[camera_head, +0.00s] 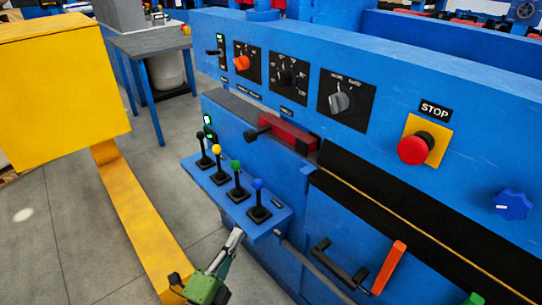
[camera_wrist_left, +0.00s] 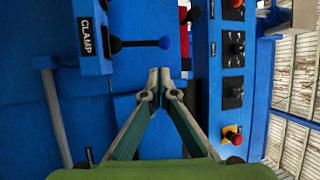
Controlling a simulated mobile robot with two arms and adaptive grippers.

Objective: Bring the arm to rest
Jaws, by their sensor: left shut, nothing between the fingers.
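My left gripper (camera_head: 236,236) comes in at the bottom of the head view, below the lever shelf of the blue machine. Its green body is at the bottom edge and its fingers point up at the shelf's front edge. In the left wrist view the gripper (camera_wrist_left: 159,75) has its two fingertips together, with nothing between them. A black lever with a blue knob (camera_wrist_left: 165,42) shows just beyond the tips there; whether they touch it I cannot tell. In the head view the blue-knobbed lever (camera_head: 258,186) stands on the shelf. My right gripper is not seen.
Levers with black, yellow (camera_head: 216,150) and green (camera_head: 235,166) knobs stand beside it. Above are rotary switches (camera_head: 340,100) and a red stop button (camera_head: 416,148). An orange handle (camera_head: 389,267) sticks out lower right. A yellow beam (camera_head: 140,220) lies left, with grey floor between.

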